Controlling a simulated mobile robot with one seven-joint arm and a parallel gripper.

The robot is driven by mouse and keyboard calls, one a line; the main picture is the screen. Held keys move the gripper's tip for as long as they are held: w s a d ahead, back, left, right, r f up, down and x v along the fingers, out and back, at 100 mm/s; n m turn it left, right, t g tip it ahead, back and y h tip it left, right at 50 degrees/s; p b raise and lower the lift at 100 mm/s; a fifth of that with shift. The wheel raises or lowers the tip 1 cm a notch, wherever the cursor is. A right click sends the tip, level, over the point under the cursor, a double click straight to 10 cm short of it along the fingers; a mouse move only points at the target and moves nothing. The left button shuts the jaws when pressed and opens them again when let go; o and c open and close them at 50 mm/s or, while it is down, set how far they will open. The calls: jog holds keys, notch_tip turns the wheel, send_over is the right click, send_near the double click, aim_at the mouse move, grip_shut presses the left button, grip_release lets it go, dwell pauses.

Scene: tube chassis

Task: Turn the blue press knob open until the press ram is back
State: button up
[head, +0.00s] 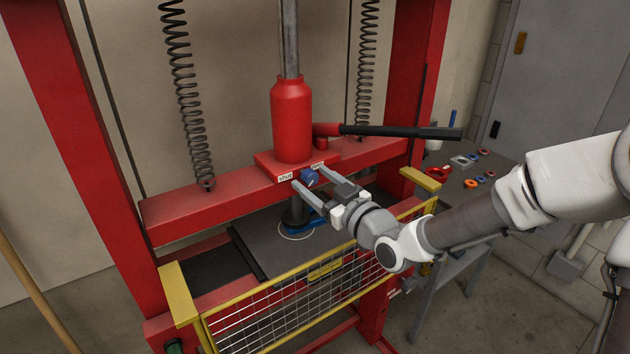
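The blue press knob (309,178) sits on the front of the red jack base, between a "shut" label (285,177) on its left and a second, partly hidden label (317,165) on its right. My gripper (308,183) reaches in from the right, its fingers apart with the knob between or just behind their tips. I cannot tell whether the fingers touch it. The red jack cylinder (291,120) stands above the base. The dark press ram (295,212) shows below the crossbeam, low over a blue part (303,227) on the press bed.
A yellow-framed mesh guard (290,300) runs across the front, below my arm. A black-gripped pump handle (400,131) sticks out right above my gripper. Coil springs (188,95) hang at the sides. A side table (460,190) with small coloured parts stands right.

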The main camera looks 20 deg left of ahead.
grip_shut()
jog(key=shift+f+n+b, duration=0.15)
jog(key=shift+n+b, duration=0.25)
jog(key=shift+b, duration=0.25)
jog(key=n+b, duration=0.2)
jog(key=b, duration=0.2)
jog(key=shift+f+n, duration=0.15)
jog(key=shift+n, duration=0.25)
jog(key=n+b, duration=0.5)
jog(key=b, duration=0.2)
jog(key=shift+f, duration=0.1)
jog(key=n+b, duration=0.5)
jog(key=b, duration=0.1)
jog(key=shift+h+b, duration=0.3)
jog(key=shift+b, duration=0.1)
jog(key=n+b, duration=0.3)
jog(key=n, duration=0.1)
jog(key=shift+b, duration=0.3)
